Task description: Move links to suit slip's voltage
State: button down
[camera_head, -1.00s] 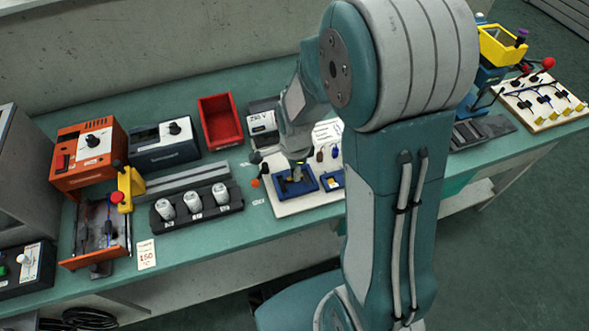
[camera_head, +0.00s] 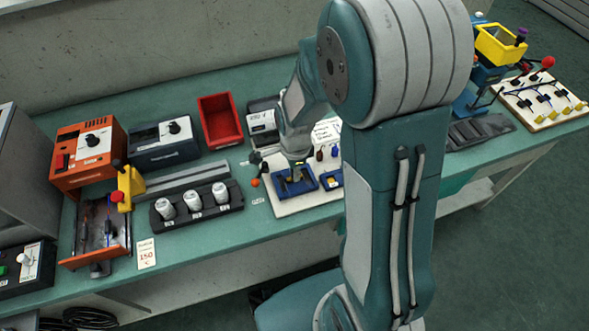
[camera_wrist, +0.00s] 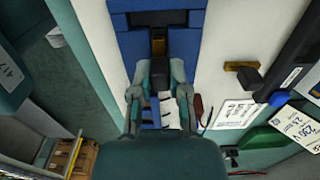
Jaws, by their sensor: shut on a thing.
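My gripper (camera_wrist: 159,75) is shut on a small dark block, the grip of a link (camera_wrist: 158,72), in the wrist view. A brass piece (camera_wrist: 158,47) shows just beyond it, at a blue terminal box (camera_wrist: 128,45); whether the link touches the box is unclear. In the head view my gripper (camera_head: 297,172) is over the blue box (camera_head: 281,189) on a white board. Another brass link with a black knob (camera_wrist: 240,67) lies on the white surface to the right. A printed slip (camera_wrist: 298,127) reads about 230 V; its smaller print is unclear.
A smaller blue tray (camera_head: 331,179) is right of the box. A white card (camera_head: 326,131) stands behind. A red bin (camera_head: 220,121), an orange unit (camera_head: 88,154) and a black rack with white cylinders (camera_head: 196,205) are to the left.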

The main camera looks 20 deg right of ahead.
jog(key=shift+f, duration=0.65)
dwell(1.2)
jog(key=c, duration=0.5)
grip_release()
jog(key=shift+c, duration=0.2)
jog(key=shift+o, duration=0.8)
jog(key=shift+r, duration=3.75)
